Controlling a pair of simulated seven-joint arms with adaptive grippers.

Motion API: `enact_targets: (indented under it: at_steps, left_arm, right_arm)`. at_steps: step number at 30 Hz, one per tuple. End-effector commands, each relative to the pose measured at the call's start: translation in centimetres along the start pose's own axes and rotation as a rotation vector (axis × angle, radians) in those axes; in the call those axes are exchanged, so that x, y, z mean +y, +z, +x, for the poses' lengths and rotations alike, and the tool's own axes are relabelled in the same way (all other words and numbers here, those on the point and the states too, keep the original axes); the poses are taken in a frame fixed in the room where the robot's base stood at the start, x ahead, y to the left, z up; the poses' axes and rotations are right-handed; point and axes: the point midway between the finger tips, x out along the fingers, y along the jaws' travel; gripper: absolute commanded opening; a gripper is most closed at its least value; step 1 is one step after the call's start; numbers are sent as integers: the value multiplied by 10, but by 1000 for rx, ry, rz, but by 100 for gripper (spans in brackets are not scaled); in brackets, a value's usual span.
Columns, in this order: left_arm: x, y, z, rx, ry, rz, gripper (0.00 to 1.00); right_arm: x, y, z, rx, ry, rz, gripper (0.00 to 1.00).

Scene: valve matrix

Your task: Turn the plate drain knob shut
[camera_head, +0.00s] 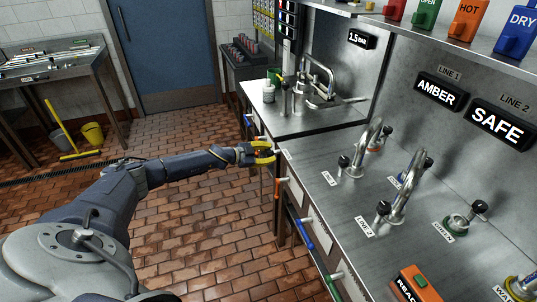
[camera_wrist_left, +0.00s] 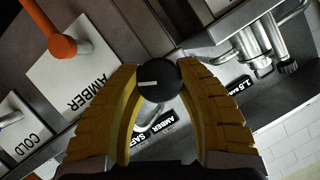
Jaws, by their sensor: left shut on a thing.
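My left gripper (camera_head: 264,153) reaches the front edge of the steel counter (camera_head: 335,215) in the head view. In the left wrist view its yellow ribbed fingers (camera_wrist_left: 158,85) are closed around a black round knob (camera_wrist_left: 158,80). The knob has a white pointer mark on its face, lying nearly level in that picture. No plate drain label is readable, so I cannot tell the knob's name from the frames. In the head view the fingers mostly hide the knob. My right gripper is not in view.
An orange lever (camera_wrist_left: 62,46) and a white AMBER plate (camera_wrist_left: 72,82) are close beside the left fingers. A blue lever (camera_head: 300,232) hangs further along the counter front. Tall taps (camera_head: 403,187) stand on the counter.

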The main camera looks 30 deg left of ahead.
Motion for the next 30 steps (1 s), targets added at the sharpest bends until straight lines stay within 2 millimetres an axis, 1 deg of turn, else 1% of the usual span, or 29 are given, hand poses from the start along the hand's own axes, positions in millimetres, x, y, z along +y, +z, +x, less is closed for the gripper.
enact_targets:
  at_steps: [18,30]
  left_arm:
    - [4,2,1,0,-225,531,6]
    - [4,2,1,1,-345,822,6]
  right_arm:
    - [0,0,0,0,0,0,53]
    - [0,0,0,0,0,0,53]
